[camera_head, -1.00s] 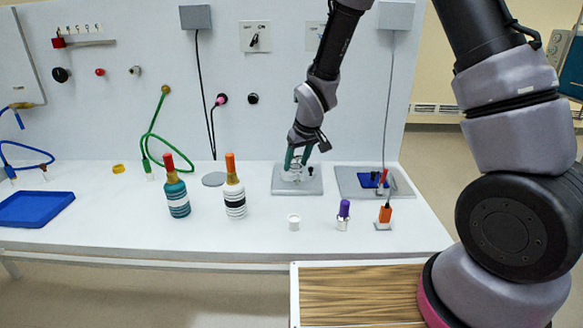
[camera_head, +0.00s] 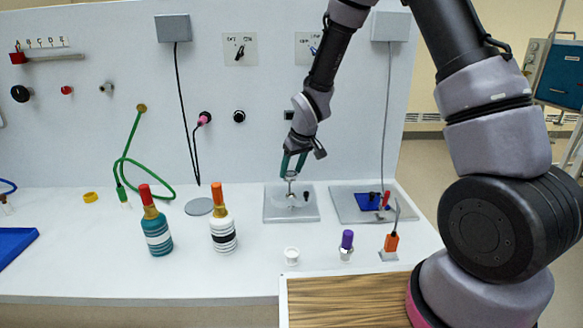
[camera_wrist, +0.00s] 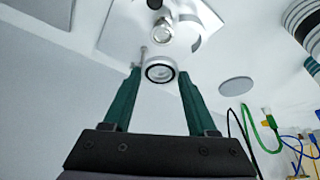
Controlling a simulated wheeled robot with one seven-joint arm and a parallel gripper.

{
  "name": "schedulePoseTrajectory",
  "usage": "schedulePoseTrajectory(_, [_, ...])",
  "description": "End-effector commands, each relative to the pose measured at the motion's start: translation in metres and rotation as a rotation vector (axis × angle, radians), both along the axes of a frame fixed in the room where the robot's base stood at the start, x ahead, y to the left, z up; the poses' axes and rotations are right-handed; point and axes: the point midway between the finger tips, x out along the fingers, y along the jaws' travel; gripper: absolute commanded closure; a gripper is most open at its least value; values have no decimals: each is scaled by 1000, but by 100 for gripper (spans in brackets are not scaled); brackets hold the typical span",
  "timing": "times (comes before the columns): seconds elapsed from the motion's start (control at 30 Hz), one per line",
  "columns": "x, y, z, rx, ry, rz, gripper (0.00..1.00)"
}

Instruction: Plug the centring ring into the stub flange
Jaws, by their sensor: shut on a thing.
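My gripper (camera_head: 293,170) is above the small grey plate (camera_head: 273,215) at the back of the bench. In the wrist view its green fingers (camera_wrist: 160,74) close on the centring ring (camera_wrist: 160,62), a pale ring with a dark inner band. In the head view the ring is too small to make out clearly. Beyond the ring, the wrist view shows a short metal stub, which looks like the stub flange (camera_wrist: 163,33), standing on the plate. The ring appears offset from it and apart. The exact height between them cannot be told.
A second grey plate (camera_head: 352,213) with a blue pad stands to the right. Two banded bottles (camera_head: 157,236) (camera_head: 223,235) are to the left. A white cup (camera_head: 291,256), a purple-capped piece (camera_head: 346,243) and an orange connector (camera_head: 391,242) stand in front. A cable hangs behind the right plate.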

Motion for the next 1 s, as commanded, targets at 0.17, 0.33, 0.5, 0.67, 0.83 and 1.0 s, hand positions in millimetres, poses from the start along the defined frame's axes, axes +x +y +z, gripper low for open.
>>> schedulePoseTrajectory(0.17, [-1,0,-17,-1,3,-1,100])
schedulePoseTrajectory(0.33, [0,0,-33,-2,3,0,100])
schedulePoseTrajectory(0.5, [0,0,-44,-1,2,0,100])
schedulePoseTrajectory(0.67, [0,0,-49,0,0,0,100])
schedulePoseTrajectory(0.83, [0,0,-50,0,0,0,100])
schedulePoseTrajectory(1.0, [0,0,-50,0,0,0,100])
